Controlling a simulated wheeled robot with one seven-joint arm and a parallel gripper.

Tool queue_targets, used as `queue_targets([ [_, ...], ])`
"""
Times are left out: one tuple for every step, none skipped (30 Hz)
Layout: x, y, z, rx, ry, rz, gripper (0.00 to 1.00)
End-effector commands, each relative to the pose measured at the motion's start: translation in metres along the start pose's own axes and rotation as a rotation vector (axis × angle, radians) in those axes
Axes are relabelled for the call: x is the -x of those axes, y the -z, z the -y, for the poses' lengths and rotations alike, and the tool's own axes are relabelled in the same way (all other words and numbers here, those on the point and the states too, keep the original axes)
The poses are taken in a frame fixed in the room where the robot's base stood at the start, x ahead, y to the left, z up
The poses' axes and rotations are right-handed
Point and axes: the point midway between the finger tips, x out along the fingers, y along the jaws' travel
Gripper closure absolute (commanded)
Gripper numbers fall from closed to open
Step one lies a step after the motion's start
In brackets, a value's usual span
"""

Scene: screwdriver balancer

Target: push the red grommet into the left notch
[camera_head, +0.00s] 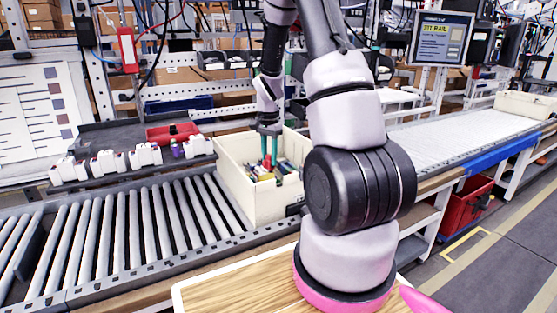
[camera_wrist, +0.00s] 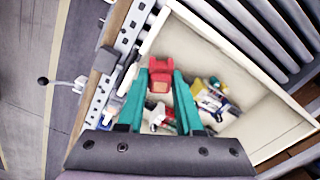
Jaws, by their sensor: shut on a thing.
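My gripper (camera_head: 270,130) reaches down into a cream bin (camera_head: 239,185) on the roller conveyor, its two teal fingers pointing into the contents. In the wrist view the fingers of my gripper (camera_wrist: 161,76) are closed on a red piece (camera_wrist: 160,66), which I take to be the red grommet. It sits at the fingertips, above mixed small parts (camera_wrist: 210,98) in the bin. In the head view a bit of red (camera_head: 266,162) shows by the fingertips. I cannot make out the left notch in either view.
Left of the bin, a dark rack (camera_head: 105,170) carries several white pieces (camera_head: 145,154) and a red tray (camera_head: 172,132). Rollers (camera_head: 120,235) lie in front. A screen (camera_head: 440,38) reads "FIT RAIL". The bin's walls stand close around my gripper.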

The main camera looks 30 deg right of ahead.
Motion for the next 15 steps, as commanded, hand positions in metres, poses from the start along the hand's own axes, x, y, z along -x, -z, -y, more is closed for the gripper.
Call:
queue_targets([
  [-0.001, 0.002, -0.01, -0.1, 0.0, 0.001, 1.0],
  [-0.001, 0.003, -0.015, -0.159, 0.0, 0.001, 1.0],
  [-0.002, 0.004, -0.021, -0.228, 0.0, 0.001, 1.0],
  [-0.002, 0.004, -0.024, -0.274, 0.0, 0.001, 1.0],
  [-0.003, 0.005, -0.027, -0.316, 0.001, 0.001, 1.0],
  [-0.003, 0.005, -0.031, -0.361, 0.001, 0.001, 1.0],
  [-0.004, 0.006, -0.033, -0.389, 0.001, 0.001, 1.0],
  [-0.004, 0.006, -0.035, -0.412, 0.001, 0.001, 1.0],
  [-0.004, 0.006, -0.036, -0.435, 0.001, 0.0, 1.0],
  [-0.005, 0.006, -0.037, -0.446, 0.002, 0.0, 1.0],
  [-0.006, 0.006, -0.038, -0.455, 0.001, 0.0, 1.0],
  [-0.008, 0.006, -0.038, -0.461, 0.001, 0.001, 1.0],
  [-0.01, 0.006, -0.038, -0.463, 0.0, 0.001, 1.0],
  [-0.012, 0.006, -0.038, -0.463, 0.0, 0.001, 1.0],
  [-0.015, 0.007, -0.038, -0.463, 0.0, 0.001, 1.0],
])
